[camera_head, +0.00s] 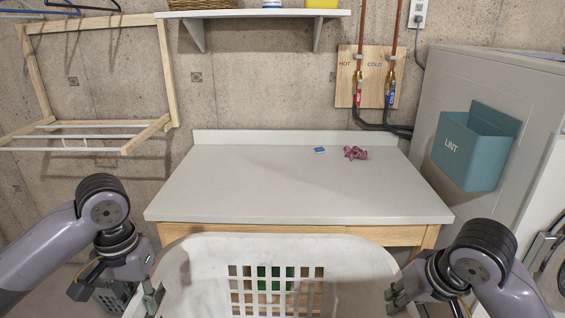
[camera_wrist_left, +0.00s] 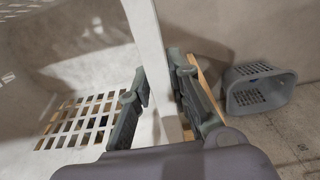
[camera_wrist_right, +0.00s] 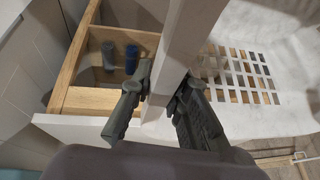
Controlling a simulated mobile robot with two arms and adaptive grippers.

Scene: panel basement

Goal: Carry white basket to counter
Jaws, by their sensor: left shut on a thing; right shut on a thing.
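The white basket (camera_head: 200,262) is in front of the counter at the bottom of the head view, with its far wall of square holes toward the counter. My left gripper (camera_head: 152,298) is shut on the basket's left rim, which shows between its fingers in the left wrist view (camera_wrist_left: 160,88). My right gripper (camera_head: 392,292) is shut on the basket's right rim, as the right wrist view also shows (camera_wrist_right: 163,90). The basket's inside looks empty where it is visible. The counter (camera_head: 250,185) has a pale top on a wooden frame, beyond the basket.
A small blue packet (camera_head: 319,150) and a crumpled pink cloth (camera_head: 355,153) lie at the counter's back right. The rest of the top is clear. A teal lint bin (camera_head: 470,150) hangs at right. A grey basket (camera_wrist_left: 258,88) stands on the floor at left.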

